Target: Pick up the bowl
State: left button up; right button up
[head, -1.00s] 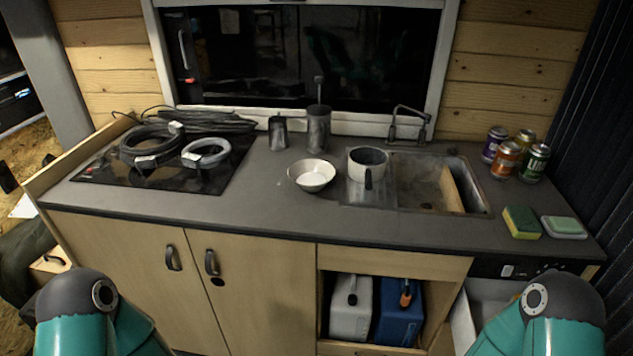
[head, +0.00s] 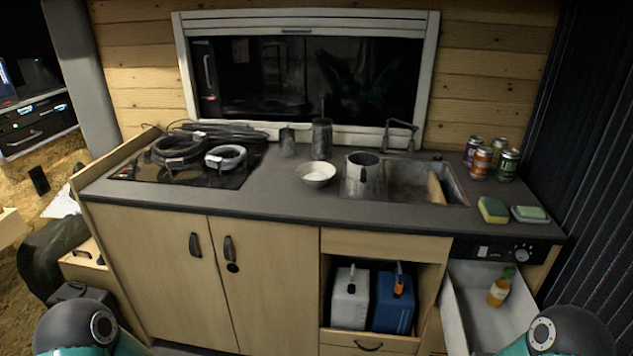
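A white bowl (head: 316,174) sits upright on the dark grey counter (head: 270,201), left of a metal pot (head: 362,174). It looks empty. Dark-capped teal parts of my two arms show at the bottom left and bottom right corners. Both grippers are outside the picture, so their state is hidden. Nothing of mine is near the bowl.
Coiled cables (head: 188,150) lie on the hob at left. The sink (head: 400,181) is right of the pot. Several cans (head: 482,161), a sponge (head: 493,210) and a soap dish (head: 529,214) stand at right. An open drawer (head: 464,310) holds a bottle (head: 499,290).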

aim_at(307, 167)
jog(key=z, duration=0.25)
jog(key=i, duration=1.2)
jog(key=u, duration=0.4)
